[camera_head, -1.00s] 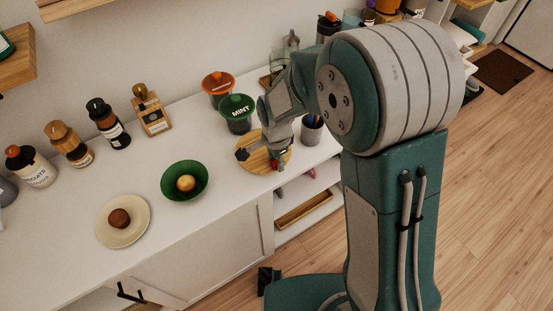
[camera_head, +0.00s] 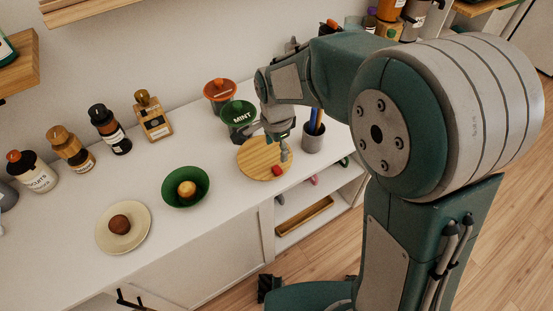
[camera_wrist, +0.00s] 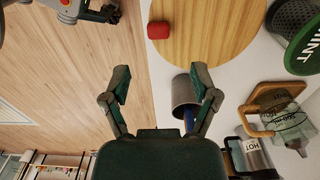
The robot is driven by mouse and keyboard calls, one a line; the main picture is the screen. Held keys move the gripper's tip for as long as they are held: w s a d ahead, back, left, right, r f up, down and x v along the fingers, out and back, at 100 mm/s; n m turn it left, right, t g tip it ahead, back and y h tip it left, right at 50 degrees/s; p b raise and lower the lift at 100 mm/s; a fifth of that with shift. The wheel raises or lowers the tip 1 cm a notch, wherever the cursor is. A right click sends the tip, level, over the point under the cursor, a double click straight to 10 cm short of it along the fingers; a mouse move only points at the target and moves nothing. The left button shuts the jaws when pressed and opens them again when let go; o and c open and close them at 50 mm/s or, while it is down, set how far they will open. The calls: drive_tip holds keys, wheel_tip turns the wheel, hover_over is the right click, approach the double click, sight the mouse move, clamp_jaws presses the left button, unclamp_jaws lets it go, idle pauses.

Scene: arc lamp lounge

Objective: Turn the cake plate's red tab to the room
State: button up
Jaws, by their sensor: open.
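The cake plate (camera_head: 252,157) is a round wooden board on the white counter. Its red tab (camera_head: 277,171) is on the front rim, toward the counter's front edge. My gripper (camera_head: 281,142) is over the plate's back right part, open and empty, and apart from the tab. In the wrist view, the plate (camera_wrist: 215,30) is at the top, with the red tab (camera_wrist: 158,31) at its left rim. There, the open fingers of my gripper (camera_wrist: 162,82) spread below the tab, with nothing between them but floor, counter edge and part of a cup.
A grey cup with blue pens (camera_head: 314,140) stands close right of the plate. The green MINT jar (camera_head: 238,114) and an orange-lidded jar (camera_head: 219,92) stand behind it. A green bowl (camera_head: 184,198) and a cream plate (camera_head: 123,243) are to the left. The counter between bowl and plate is clear.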

drive_tip(key=shift+r, duration=1.7)
drive_tip(key=s+d+r+n+t, duration=0.2)
drive_tip(key=s+d+r+n, duration=0.3)
drive_tip(key=s+d, duration=0.3)
drive_tip(key=s+d+r+n+t, duration=0.3)
drive_tip(key=s+d+r+n, duration=0.3)
drive_tip(key=s+d, duration=0.2)
drive_tip(key=shift+s+d+r+t, duration=0.25)
drive_tip(key=shift+s+d+t, duration=0.05)
drive_tip(key=shift+s, duration=0.25)
idle(0.3)
